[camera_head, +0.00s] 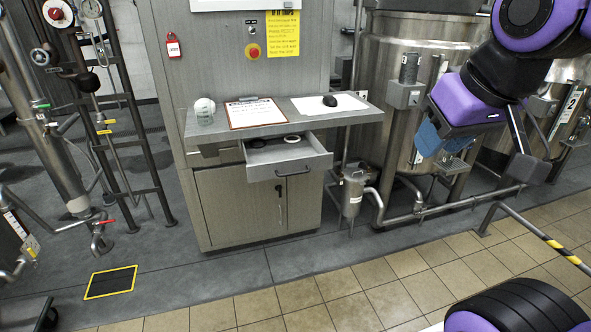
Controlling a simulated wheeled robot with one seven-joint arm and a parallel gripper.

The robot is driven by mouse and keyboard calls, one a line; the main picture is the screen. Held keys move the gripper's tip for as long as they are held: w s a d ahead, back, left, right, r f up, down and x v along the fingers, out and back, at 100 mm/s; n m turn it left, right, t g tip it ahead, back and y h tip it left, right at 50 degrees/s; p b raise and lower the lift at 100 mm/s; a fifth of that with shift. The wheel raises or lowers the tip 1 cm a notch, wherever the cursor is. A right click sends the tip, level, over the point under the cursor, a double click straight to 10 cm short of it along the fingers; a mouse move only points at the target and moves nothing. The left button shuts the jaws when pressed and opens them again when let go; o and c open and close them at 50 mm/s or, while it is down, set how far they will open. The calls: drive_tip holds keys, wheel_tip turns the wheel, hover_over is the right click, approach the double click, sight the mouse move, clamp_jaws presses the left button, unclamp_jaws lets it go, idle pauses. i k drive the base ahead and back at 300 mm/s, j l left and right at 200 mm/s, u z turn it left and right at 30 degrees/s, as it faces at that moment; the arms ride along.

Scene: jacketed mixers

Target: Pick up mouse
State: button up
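The mouse (330,100) is small and black. It lies on a white pad (318,106) on the right half of the grey cabinet's worktop (366,115). My gripper (482,156) is at the right, in front of the steel vessels. It hangs in the air, well to the right of the mouse and apart from it. Its two sides are spread wide, one with blue parts and one dark grey. I see nothing held between them.
Below the worktop, a drawer (289,158) is pulled out with round items inside. Pipes and a striped rail (560,252) run at the right. The tiled floor (330,296) in front is clear.

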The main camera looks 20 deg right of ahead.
sight(330, 101)
drive_tip(key=i+j+u, duration=0.1)
drive_tip(key=i, duration=0.4)
drive_tip(key=i+l+u, duration=0.25)
drive_tip(key=i+l, duration=0.2)
drive_tip(key=l, duration=0.3)
drive_tip(key=i+l+u, duration=0.15)
drive_tip(key=l, duration=0.25)
drive_tip(key=i+l, duration=0.1)
drive_tip(key=l, duration=0.3)
drive_tip(key=i+l+u, duration=0.15)
drive_tip(key=l, duration=0.25)
drive_tip(key=i+l, duration=0.1)
drive_tip(key=l, duration=0.3)
drive_tip(key=l+u, duration=0.1)
drive_tip(key=l, duration=0.3)
drive_tip(key=i, duration=0.05)
